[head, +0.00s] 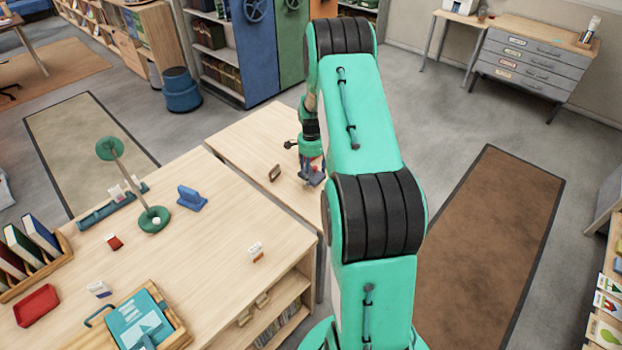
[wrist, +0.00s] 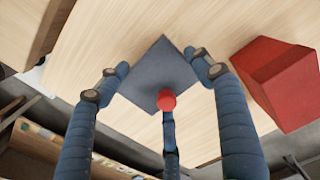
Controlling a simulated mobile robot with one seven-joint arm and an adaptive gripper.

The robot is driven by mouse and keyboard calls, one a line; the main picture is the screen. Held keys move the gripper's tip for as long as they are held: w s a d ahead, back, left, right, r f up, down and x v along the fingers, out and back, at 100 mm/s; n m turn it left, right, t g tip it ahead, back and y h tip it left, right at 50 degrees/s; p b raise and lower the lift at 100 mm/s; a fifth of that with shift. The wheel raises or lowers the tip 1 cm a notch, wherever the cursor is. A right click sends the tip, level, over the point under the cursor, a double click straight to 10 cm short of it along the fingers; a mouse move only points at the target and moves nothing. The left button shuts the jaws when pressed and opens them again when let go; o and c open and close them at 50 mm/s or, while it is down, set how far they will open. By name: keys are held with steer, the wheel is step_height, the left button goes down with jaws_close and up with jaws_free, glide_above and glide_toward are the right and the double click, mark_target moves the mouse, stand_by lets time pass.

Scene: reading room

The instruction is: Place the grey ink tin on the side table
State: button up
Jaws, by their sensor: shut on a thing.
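My gripper (head: 312,176) is low over the pale wooden side table (head: 245,140), beyond the front desk. The table's bare top also shows in the wrist view (wrist: 125,25). A red angular block (wrist: 280,85) is close to the right of the tin there.
A small brown stand (head: 274,173) is on the side table, left of my gripper. The front desk (head: 205,250) holds a green lamp (head: 153,219), a blue holder (head: 190,198), books and a tray. The side table's far left part is clear.

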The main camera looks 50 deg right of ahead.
mark_target(311, 172)
steer(key=shift+w+d, duration=0.1)
steer(key=shift+w, duration=0.05)
steer(key=shift+f+b, duration=0.35)
steer(key=shift+f, duration=1.35)
steer(key=shift+f, duration=0.15)
steer(key=o, duration=1.6)
step_height(311, 172, up, 12)
steer(key=shift+r+p, duration=0.1)
steer(key=shift+p, duration=0.8)
